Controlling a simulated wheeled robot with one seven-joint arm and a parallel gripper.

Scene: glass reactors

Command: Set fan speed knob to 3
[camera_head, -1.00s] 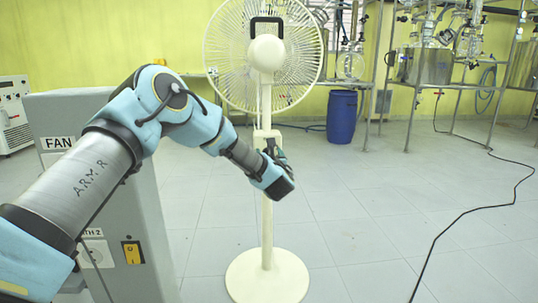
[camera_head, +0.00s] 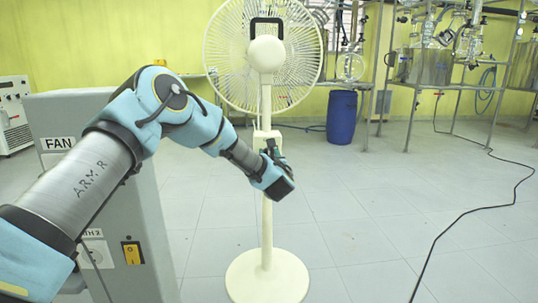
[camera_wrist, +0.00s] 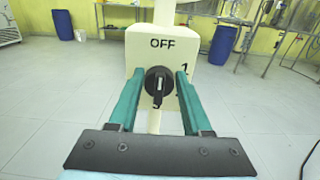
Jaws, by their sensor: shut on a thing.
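The cream pedestal fan (camera_head: 266,215) stands upright on the floor in the head view. Its control box also shows in the wrist view (camera_wrist: 190,45), marked OFF at the top and 1 at the right. The black round knob (camera_wrist: 158,82) is on the box's face, with a pale mark at its lower part, pointing down. Part of a dark label shows just below the knob, mostly hidden. My gripper (camera_wrist: 159,77) is shut on the knob, with one teal finger at each side. In the head view my gripper (camera_head: 270,152) is at the fan's pole, and the knob is hidden.
A grey cabinet labelled FAN (camera_head: 80,115) with a yellow switch (camera_head: 132,253) stands left, behind my arm. A blue barrel (camera_head: 342,117) and glass reactors on metal frames (camera_head: 425,65) are at the back. A black cable (camera_head: 470,210) lies on the right floor; the floor between is clear.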

